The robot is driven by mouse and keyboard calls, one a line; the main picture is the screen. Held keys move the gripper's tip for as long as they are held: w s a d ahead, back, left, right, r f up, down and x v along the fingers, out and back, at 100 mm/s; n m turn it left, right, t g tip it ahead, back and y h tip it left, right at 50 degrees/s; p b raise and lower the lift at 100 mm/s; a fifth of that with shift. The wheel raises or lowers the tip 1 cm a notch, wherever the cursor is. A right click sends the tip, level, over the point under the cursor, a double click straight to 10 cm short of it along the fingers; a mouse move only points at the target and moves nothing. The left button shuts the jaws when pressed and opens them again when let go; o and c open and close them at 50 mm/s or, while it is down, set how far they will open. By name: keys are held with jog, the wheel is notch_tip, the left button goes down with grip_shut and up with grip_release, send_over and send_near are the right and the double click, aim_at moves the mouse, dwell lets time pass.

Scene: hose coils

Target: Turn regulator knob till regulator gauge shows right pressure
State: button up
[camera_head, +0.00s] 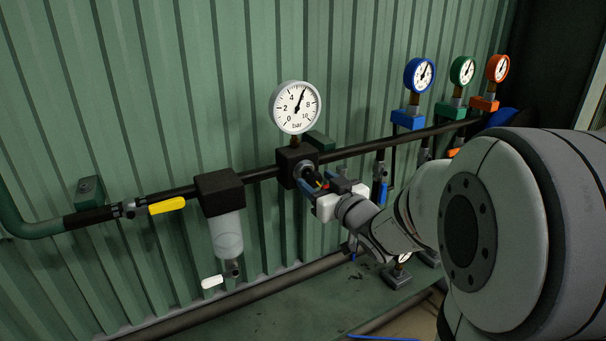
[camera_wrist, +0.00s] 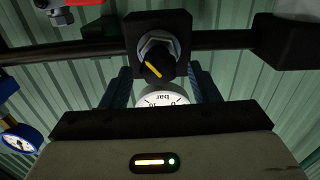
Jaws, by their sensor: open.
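The regulator (camera_head: 297,167) is a black block on the dark pipe. Its white round gauge (camera_head: 297,107) stands above it, marked in bar, with the black needle pointing up and slightly right, near 6, between the 4 and 8 marks. The black regulator knob (camera_wrist: 157,68) with a yellow pointer line faces my wrist camera, in front of a silver nut. My gripper (camera_head: 313,185) is open at the regulator front. In the wrist view its blue fingers (camera_wrist: 160,78) stand on both sides of the knob, with gaps. The gauge's lower part shows upside down behind the gripper.
A yellow valve lever (camera_head: 167,205) and a filter with a clear bowl (camera_head: 227,235) are left of the regulator. Blue (camera_head: 419,75), green (camera_head: 462,71) and orange (camera_head: 498,68) gauges stand at right. Corrugated green wall lies close behind the pipe.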

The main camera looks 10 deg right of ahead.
jog(key=shift+x, duration=1)
jog(key=c, duration=0.9)
jog(key=shift+a, duration=0.25)
jog(key=shift+c, duration=0.3)
jog(key=shift+d, duration=0.25)
